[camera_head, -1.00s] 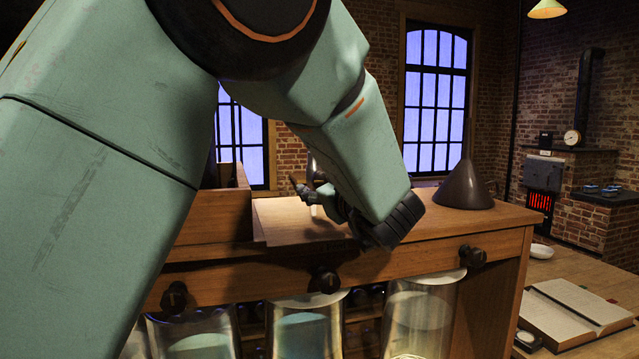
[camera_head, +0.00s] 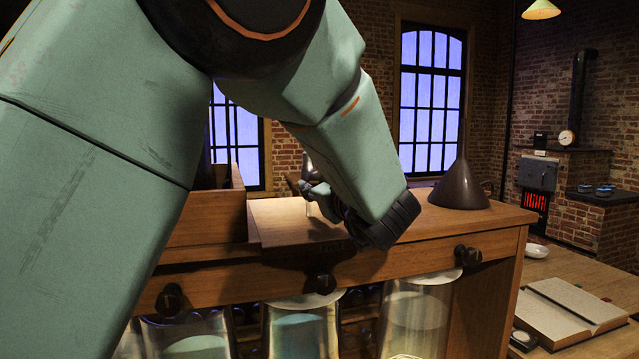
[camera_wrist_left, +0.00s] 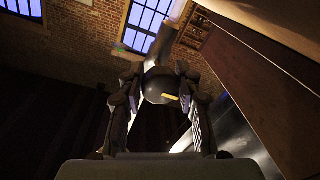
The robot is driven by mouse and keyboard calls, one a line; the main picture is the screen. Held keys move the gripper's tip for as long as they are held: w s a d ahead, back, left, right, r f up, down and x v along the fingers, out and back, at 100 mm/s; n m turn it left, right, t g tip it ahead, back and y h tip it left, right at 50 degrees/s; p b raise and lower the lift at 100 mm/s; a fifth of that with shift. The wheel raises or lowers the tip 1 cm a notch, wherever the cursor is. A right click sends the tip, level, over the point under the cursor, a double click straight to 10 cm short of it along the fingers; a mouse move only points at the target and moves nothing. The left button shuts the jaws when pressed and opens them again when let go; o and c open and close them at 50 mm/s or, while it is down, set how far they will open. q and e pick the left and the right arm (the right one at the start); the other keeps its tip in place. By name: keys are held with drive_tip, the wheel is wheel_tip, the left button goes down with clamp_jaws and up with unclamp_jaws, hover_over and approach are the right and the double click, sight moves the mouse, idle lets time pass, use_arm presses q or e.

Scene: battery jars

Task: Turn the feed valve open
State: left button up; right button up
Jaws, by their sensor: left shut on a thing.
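My left arm crosses the head view from the left, and its gripper (camera_head: 312,190) is over the far side of the wooden bench top. In the left wrist view the fingers close from both sides on a dark round knob (camera_wrist_left: 158,84) with a small yellow mark. I cannot tell for sure that this knob is the feed valve; my own arm hides most of that spot in the head view. Three dark knobs sit on the bench front: left (camera_head: 170,300), middle (camera_head: 320,283) and right (camera_head: 467,255). My right gripper is out of view.
A dark cone (camera_head: 460,185) stands on the bench's right end. Glass jars (camera_head: 415,320) with pale contents stand under the bench front. A wooden box (camera_head: 215,215) is at the left. An open book (camera_head: 570,312) lies on the table at lower right.

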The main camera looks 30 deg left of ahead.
use_arm(q)
drive_tip(key=shift+c, duration=0.5)
drive_tip(key=shift+n, duration=0.4)
drive_tip(key=o, duration=1.1)
drive_tip(key=shift+s+d+r, duration=0.1)
drive_tip(key=shift+s+r, duration=0.05)
drive_tip(key=shift+o, duration=0.2)
